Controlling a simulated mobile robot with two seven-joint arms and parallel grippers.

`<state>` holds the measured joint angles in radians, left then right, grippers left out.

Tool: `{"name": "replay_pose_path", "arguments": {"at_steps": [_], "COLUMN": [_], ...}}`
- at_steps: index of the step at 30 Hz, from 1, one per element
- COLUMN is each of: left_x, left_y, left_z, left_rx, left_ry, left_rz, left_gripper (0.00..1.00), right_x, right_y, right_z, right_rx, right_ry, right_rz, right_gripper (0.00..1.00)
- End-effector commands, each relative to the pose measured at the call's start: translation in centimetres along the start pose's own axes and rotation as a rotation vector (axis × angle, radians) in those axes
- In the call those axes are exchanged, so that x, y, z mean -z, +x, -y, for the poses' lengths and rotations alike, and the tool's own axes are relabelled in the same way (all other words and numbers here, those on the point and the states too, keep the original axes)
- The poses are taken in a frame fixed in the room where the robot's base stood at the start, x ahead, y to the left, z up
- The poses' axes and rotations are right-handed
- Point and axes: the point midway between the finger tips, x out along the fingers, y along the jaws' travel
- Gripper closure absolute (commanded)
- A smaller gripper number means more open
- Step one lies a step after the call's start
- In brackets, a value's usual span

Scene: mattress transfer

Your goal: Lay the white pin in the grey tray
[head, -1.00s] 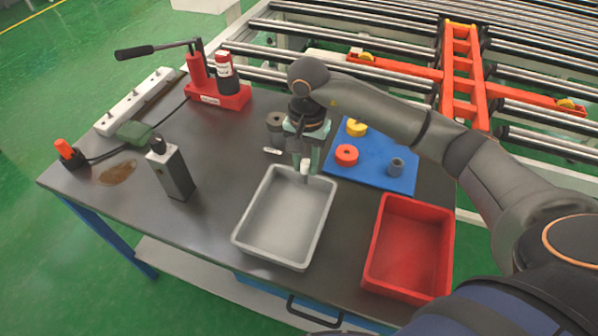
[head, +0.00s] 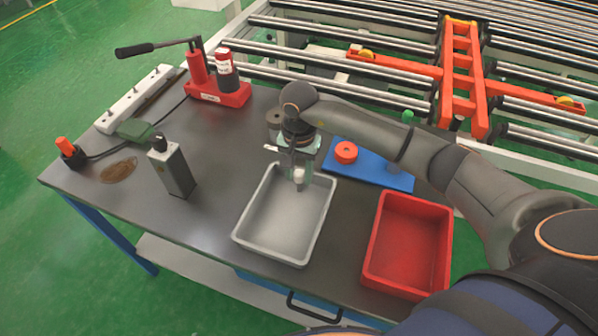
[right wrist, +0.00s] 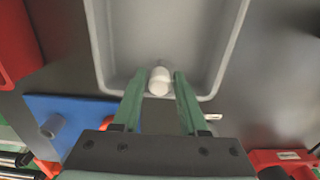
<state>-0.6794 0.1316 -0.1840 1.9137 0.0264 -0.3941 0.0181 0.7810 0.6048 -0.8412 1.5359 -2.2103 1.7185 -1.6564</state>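The white pin (head: 299,175) is between the fingertips of my right gripper (head: 297,172), at the far end of the grey tray (head: 240,236). In the right wrist view, the pin (right wrist: 160,80) shows its rounded end toward the camera. The green fingers (right wrist: 161,88) are shut on it, one on each side. The pin is over the tray's inside, close to its end wall; whether it touches the floor I cannot tell. The tray (right wrist: 97,45) is otherwise empty. My left gripper is not in view.
The red bin (head: 407,245) stands empty right of the tray. The table between is mostly clear.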

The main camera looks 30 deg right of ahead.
Motion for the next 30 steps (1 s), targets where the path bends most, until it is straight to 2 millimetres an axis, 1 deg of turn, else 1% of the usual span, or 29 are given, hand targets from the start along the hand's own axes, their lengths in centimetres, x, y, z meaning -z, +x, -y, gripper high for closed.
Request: {"name": "replay_pose_path", "arguments": {"at_steps": [1,4,11,15,17,20,24,30], "left_x": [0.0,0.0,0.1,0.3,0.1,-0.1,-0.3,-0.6], "left_y": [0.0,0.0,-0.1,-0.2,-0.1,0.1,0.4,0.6], "left_z": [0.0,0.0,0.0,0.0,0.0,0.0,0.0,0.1], "left_rx": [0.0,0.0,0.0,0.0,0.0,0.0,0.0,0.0], "left_ry": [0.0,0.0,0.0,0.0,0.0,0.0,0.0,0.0], "left_rz": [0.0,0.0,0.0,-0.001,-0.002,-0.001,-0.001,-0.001], "left_gripper": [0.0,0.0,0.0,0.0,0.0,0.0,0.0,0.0], "right_x": [0.0,0.0,0.0,0.1,0.1,0.2,0.1,0.1], "right_y": [0.0,0.0,-0.1,-0.7,-1.6,-3.5,-6.7,-10.4], "right_z": [0.0,0.0,0.0,0.0,0.1,0.1,0.1,0.1], "right_rx": [0.0,0.0,0.0,0.002,0.003,0.004,0.005,0.003], "right_ry": [0.0,0.0,0.0,0.0,-0.001,0.0,0.0,0.0], "right_rz": [0.0,0.0,0.0,-0.001,-0.004,-0.005,-0.004,-0.003], "right_gripper": [0.51,0.4,0.4,0.4,0.4,0.4,0.4,0.4]}}
